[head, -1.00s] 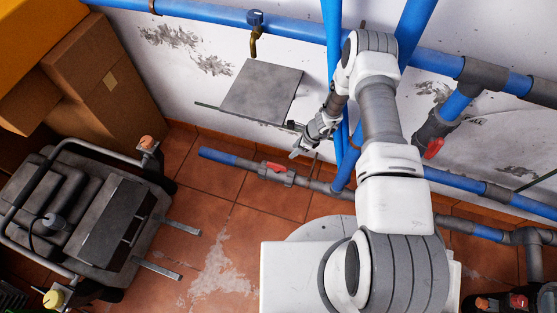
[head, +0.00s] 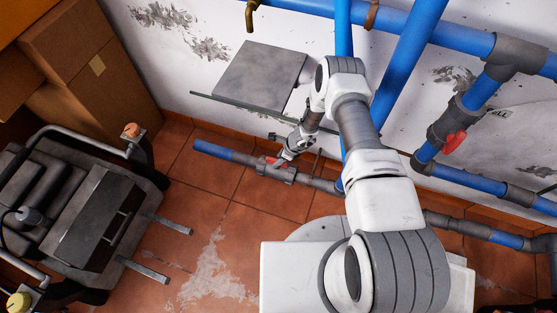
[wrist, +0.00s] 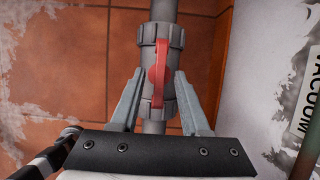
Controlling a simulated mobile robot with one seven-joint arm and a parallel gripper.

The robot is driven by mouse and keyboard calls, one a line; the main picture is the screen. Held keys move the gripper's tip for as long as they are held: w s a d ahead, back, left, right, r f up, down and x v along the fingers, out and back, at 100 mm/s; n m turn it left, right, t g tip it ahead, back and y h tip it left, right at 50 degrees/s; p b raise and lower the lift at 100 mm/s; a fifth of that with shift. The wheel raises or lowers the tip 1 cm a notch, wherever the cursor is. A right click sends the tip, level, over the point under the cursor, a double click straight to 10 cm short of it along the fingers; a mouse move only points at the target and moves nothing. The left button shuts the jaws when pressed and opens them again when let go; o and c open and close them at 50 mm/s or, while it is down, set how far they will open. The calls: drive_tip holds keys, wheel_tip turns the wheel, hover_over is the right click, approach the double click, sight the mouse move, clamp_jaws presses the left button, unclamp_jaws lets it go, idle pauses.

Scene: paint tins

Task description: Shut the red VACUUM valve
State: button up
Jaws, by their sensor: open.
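The red valve handle (wrist: 159,75) lies lengthwise along a grey valve body (wrist: 162,37) on the low pipe, in line with the pipe. A VACUUM label (wrist: 307,92) is on the wall beside it, at the right of the wrist view. My gripper (wrist: 159,72) is open, with one finger on each side of the handle. Small gaps seem to show between fingers and handle; contact cannot be told. In the head view my gripper (head: 282,161) is down at this valve (head: 277,172) and partly covers the red handle.
Another red-handled valve (head: 453,142) sits on a sloping blue pipe at the right. A grey panel (head: 258,76) and a thin ledge (head: 235,108) are on the wall above my gripper. A grey machine (head: 75,210) with prongs stands at left on the tiled floor.

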drive_tip(key=shift+a+f, duration=0.15)
drive_tip(key=shift+f, duration=0.15)
clamp_jaws()
